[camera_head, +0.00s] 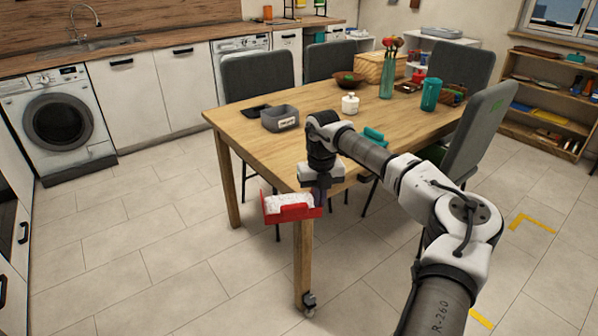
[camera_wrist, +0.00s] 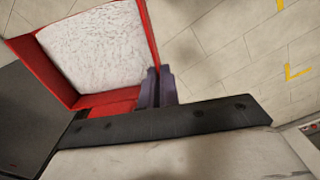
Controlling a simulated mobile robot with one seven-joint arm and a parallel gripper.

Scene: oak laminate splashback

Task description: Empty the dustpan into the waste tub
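My gripper (camera_head: 319,192) is shut on the red dustpan (camera_head: 292,214) and holds it in the air in front of the table's near corner. The dustpan looks roughly level and is filled with white, crumbly material (camera_head: 288,201). In the wrist view, the two fingers (camera_wrist: 157,88) are close together at the red rim of the dustpan (camera_wrist: 38,62); exactly where they grip is partly hidden.
The wooden table (camera_head: 235,130) also bears a black flat item (camera_head: 255,111), a white lidded pot (camera_head: 350,104) near the tub, a teal object (camera_head: 374,135), a teal cup (camera_head: 431,94) and a vase (camera_head: 387,75). Grey chairs (camera_head: 257,75) surround it. The floor at left is clear.

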